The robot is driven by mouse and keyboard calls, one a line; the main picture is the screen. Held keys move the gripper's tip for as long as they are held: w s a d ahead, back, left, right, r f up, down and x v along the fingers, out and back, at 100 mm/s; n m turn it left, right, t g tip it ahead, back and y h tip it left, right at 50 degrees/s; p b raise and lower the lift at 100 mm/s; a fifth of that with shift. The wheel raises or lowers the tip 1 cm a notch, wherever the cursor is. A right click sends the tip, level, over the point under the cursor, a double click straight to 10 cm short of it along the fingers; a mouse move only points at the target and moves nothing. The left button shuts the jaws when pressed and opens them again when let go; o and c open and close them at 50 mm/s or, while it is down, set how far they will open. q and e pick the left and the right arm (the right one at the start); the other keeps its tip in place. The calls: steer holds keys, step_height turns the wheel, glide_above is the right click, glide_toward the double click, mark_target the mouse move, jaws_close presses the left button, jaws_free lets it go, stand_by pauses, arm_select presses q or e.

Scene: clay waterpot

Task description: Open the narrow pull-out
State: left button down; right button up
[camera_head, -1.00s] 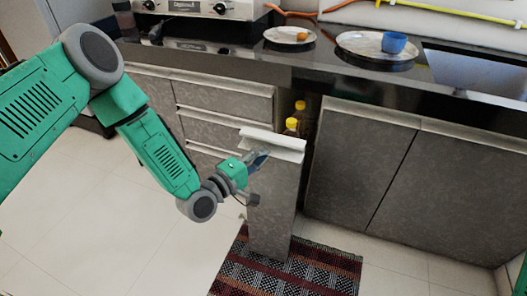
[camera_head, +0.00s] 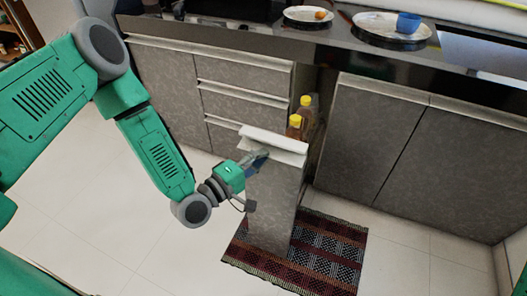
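The narrow pull-out (camera_head: 272,205) stands drawn out from the cabinet row, its grey front panel over the rug. A light handle strip (camera_head: 275,138) runs along its top edge. Yellow-capped bottles (camera_head: 300,120) show inside it, behind the front. My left gripper (camera_head: 258,158) is at the left part of the front, just under the handle strip. Its fingers are small and partly hidden against the panel, so whether they are closed on the handle cannot be told. My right gripper is not in view.
Drawers (camera_head: 240,95) are left of the pull-out, and cabinet doors (camera_head: 400,145) are right of it. The counter above holds a plate (camera_head: 380,28) with a blue cup (camera_head: 408,22). A striped rug (camera_head: 320,255) lies below. Tiled floor is clear at left.

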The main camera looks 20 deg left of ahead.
arm_select(q)
steer(key=shift+s+f, duration=0.2)
steer(key=shift+s, duration=0.15)
steer(key=c, duration=2)
jaws_free()
steer(key=shift+w, duration=0.1)
steer(key=shift+r, duration=0.1)
steer(key=v, duration=1.2)
steer(key=shift+a, duration=0.1)
